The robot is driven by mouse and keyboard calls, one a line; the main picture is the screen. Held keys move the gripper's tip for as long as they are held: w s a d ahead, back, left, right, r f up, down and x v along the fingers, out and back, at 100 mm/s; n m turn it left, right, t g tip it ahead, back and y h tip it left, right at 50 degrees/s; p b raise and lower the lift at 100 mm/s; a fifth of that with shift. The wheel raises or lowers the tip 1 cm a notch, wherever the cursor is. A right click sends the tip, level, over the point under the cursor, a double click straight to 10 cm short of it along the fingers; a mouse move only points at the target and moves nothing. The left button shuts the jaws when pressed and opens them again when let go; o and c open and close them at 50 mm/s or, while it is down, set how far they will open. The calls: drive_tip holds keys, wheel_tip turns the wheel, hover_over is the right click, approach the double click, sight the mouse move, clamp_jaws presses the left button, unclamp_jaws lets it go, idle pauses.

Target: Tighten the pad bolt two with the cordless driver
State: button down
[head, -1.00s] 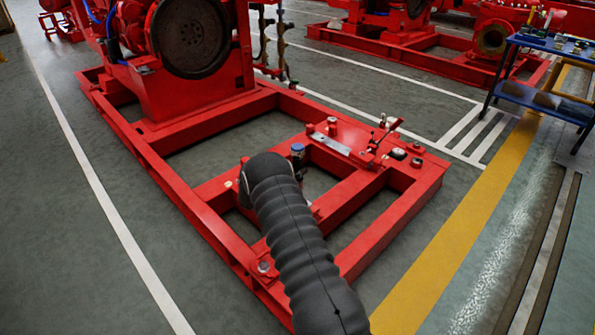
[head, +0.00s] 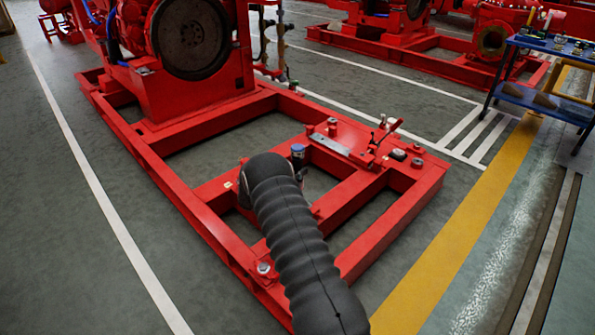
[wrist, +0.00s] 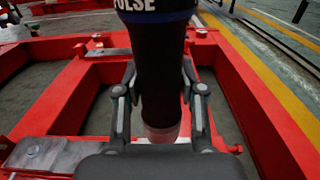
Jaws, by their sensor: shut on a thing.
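My gripper (wrist: 160,108) is shut on the cordless driver (wrist: 158,60), a black cylinder with a blue band and the lettering "PULSE". The driver's lower end is between and below the fingers. In the head view only the driver's blue and dark top (head: 298,151) shows beside my grey sleeved arm, which hides most of the gripper. The driver is over the red base frame. Bolts on the red pad include one at the far left (head: 332,123) and one at the right (head: 417,163). I cannot tell which is bolt two, nor whether the driver touches a bolt.
The red base frame (head: 185,205) has open bays with floor below. A blue tool table (head: 525,98) is at the right. The grey floor at the left is clear.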

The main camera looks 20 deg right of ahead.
sight(298, 161)
drive_tip(key=shift+f+b, duration=0.7)
drive_tip(key=shift+b, duration=0.5)
idle(2.1)
drive_tip(key=shift+r+p, duration=1.05)
drive_tip(key=shift+r, duration=1.75)
